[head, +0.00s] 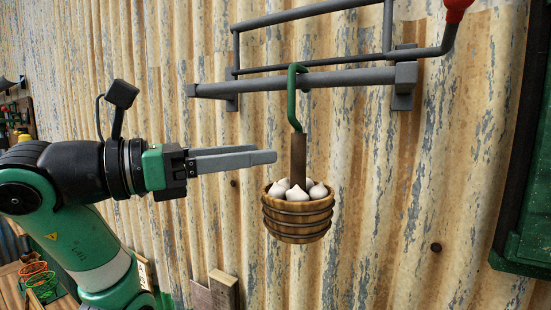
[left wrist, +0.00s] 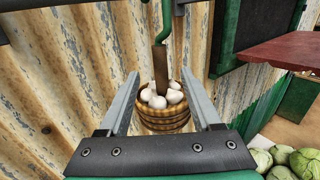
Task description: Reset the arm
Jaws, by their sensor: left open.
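My left arm reaches in from the left in the head view, with its gripper (head: 262,154) level and its fingers pointing right. The gripper is open and empty, with its fingertips beside the brown handle strap (head: 298,160) of a hanging wooden bucket (head: 298,228). The bucket holds several white bulbs (head: 297,193) and hangs upright from a green hook (head: 294,98). In the left wrist view the bucket (left wrist: 164,121) shows between the two spread fingers, beyond them. I cannot tell whether a finger touches the strap. My right gripper is not in view.
The hook hangs on a grey horizontal bar (head: 320,79) fixed to a corrugated wall (head: 400,200). A red-tipped lever (head: 457,10) rises at the upper right. Green cabbages (left wrist: 306,162) and a dark red board (left wrist: 290,50) show in the left wrist view.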

